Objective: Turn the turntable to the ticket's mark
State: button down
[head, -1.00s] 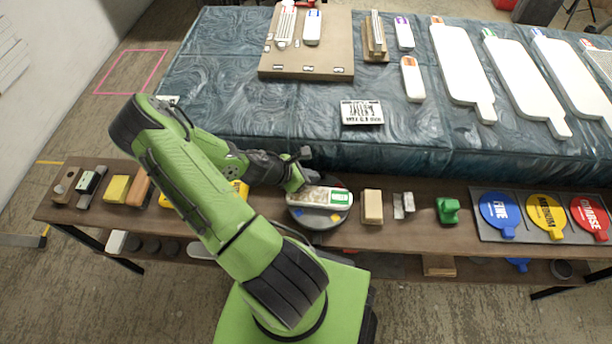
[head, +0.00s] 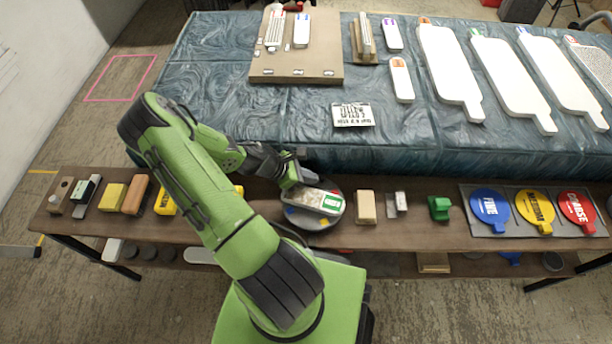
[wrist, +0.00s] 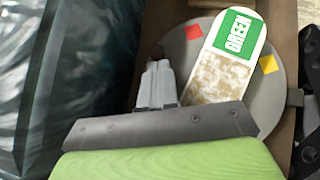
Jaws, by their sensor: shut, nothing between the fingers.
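The turntable (head: 308,221) is a grey disc on the shelf in front of me; it also shows in the wrist view (wrist: 273,92). A white plate with a speckled tan part and a green end labelled GREEN (wrist: 225,65) lies across it. In the wrist view a red mark (wrist: 193,32) and a yellow mark (wrist: 268,64) sit on the disc on either side of the green end. My gripper (wrist: 156,72) is shut and empty, at the disc's left side beside the plate; contact is unclear. The ticket may be the white printed card (head: 353,114); its print is unreadable.
A tan block (head: 366,207), a small grey piece (head: 400,202) and a green piece (head: 439,208) stand right of the turntable. Blue, yellow and red discs (head: 535,210) lie farther right. Sponges and blocks (head: 113,197) stand left. The blue-covered table rises behind.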

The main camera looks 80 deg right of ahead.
jog(key=shift+s+d+m+g+y+p, duration=0.15)
jog(key=shift+s+m+g+y+p, duration=0.1)
jog(key=shift+s+m+y, duration=0.5)
jog(key=shift+s+d+m+g+y+p, duration=0.2)
jog(key=shift+m+y, duration=0.35)
jog(key=shift+m, duration=0.5)
jog(key=shift+s, duration=0.4)
jog(key=shift+w, duration=0.1)
jog(key=p+v, duration=0.3)
jog(key=v, duration=1.2)
jog(key=shift+w+p, duration=0.3)
jog(key=shift+s+r, duration=0.1)
jog(key=shift+r, duration=0.05)
